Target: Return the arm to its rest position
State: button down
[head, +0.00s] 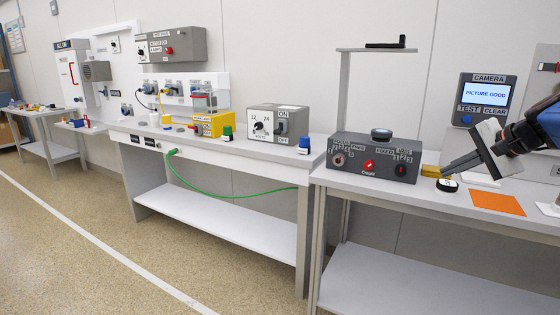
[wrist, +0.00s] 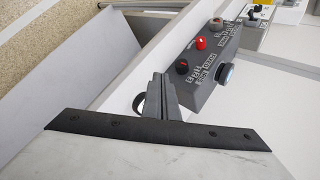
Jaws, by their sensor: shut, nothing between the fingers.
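My gripper (head: 446,173) is at the right in the head view, low over the right-hand bench and angled down to the left. Its grey fingers are shut together with nothing between them. They also show in the wrist view (wrist: 158,90), pointing towards the dark grey control box. My arm reaches in from the right edge, blue and black. A small black-and-white round piece (head: 447,185) is on the bench just below the fingertips; whether they touch it I cannot tell. A yellow block (head: 431,171) lies beside the fingers.
The dark grey control box (head: 375,158) with knobs stands left of my gripper. An orange sheet (head: 497,203) lies flat to the right. A camera screen (head: 485,98) reading "PICTURE GOOD" stands behind. A thin post with a shelf (head: 375,50) rises behind the box. A green cable (head: 230,190) hangs at the middle bench.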

jog(key=s+a+f+n+g, duration=0.2)
jog(key=s+a+f+n, duration=0.3)
jog(key=a, duration=0.5)
jog(key=s+a+f+n+g+h, duration=0.1)
jog(key=s+a+f+n, duration=0.3)
jog(key=s+f, duration=0.4)
jog(key=s+a+f+n+g+h, duration=0.1)
jog(key=s+a+f+n+h, duration=0.1)
jog(key=s+a+f+n, duration=0.3)
jog(key=s+f, duration=0.3)
jog(key=s, duration=0.3)
jog(key=shift+s+a+f, duration=0.2)
jog(key=shift+s, duration=0.2)
